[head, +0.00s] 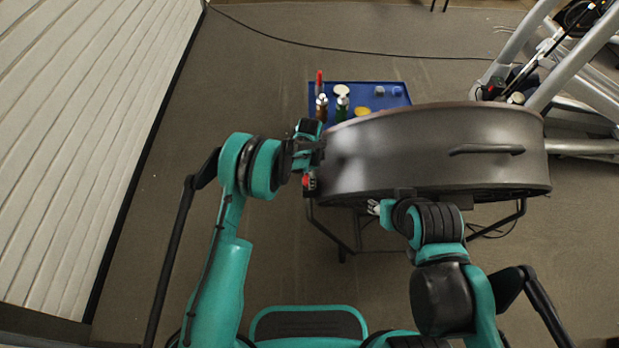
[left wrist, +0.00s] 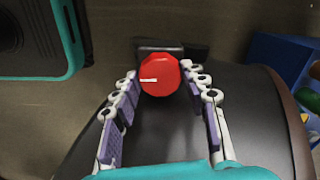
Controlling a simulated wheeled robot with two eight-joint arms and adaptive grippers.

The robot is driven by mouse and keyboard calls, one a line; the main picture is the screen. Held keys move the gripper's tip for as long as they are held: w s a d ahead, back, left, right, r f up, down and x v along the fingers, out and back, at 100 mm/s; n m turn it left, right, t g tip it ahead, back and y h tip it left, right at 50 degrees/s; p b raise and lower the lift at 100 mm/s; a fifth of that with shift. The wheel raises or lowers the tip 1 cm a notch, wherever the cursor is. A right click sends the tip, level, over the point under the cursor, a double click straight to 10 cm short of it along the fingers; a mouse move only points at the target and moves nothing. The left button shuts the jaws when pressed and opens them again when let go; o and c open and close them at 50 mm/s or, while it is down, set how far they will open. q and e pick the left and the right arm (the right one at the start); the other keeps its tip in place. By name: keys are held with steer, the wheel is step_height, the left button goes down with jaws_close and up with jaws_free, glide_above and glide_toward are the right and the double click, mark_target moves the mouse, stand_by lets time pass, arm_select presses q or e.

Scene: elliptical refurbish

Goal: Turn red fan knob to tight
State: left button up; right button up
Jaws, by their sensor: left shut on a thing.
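The red knob (left wrist: 161,76) is on the side of the black drum fan (left wrist: 175,135) and has a small white mark pointing left in the left wrist view. It also shows in the head view (head: 309,182) at the fan's left end. My left gripper (left wrist: 160,78) is shut on the knob, with one finger on each side of it. The fan (head: 420,160) stands upright in the head view. My right gripper (head: 376,207) is by the fan's lower front edge, and its fingers are too small to read.
A blue tray (head: 385,100) with bottles and small items stands behind the fan. A metal frame (head: 560,80) is at the back right. A white slatted wall (head: 90,120) runs along the left. The floor between wall and left arm is clear.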

arm_select(q)
steer(key=shift+m, duration=0.4)
steer(key=o, duration=1.2)
steer(key=shift+c, duration=0.2)
step_height(320, 180, up, 12)
